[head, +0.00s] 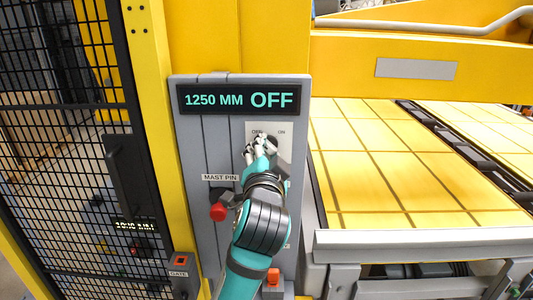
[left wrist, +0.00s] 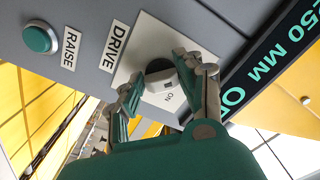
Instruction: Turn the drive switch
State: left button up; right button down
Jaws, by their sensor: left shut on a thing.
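The drive switch is a dark round knob with a light grey grip (left wrist: 163,80) on a pale plate (head: 284,128) marked OFF and ON. In the left wrist view the DRIVE label sits beside the plate, and ON shows near the knob. My left gripper (head: 262,147) is at the plate in the head view and covers most of the knob. In the left wrist view its fingers (left wrist: 162,82) are on both sides of the grip, shut on it. The display (head: 242,99) reads 1250 MM OFF. My right gripper is not in view.
A red-tipped MAST PIN handle (head: 218,212) sticks out left of my arm. A green RAISE button (left wrist: 40,38) is on the same panel. A black mesh fence (head: 70,120) stands at left, with a GATE box (head: 181,262). A yellow-tiled bed (head: 410,160) lies at right.

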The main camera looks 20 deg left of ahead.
pick_arm(q)
jog(key=shift+f, duration=0.2)
jog(key=o, duration=1.2)
jog(key=shift+r, duration=0.1)
jog(key=shift+c, duration=0.2)
jog(key=v, duration=0.7)
jog(key=shift+s, duration=0.3)
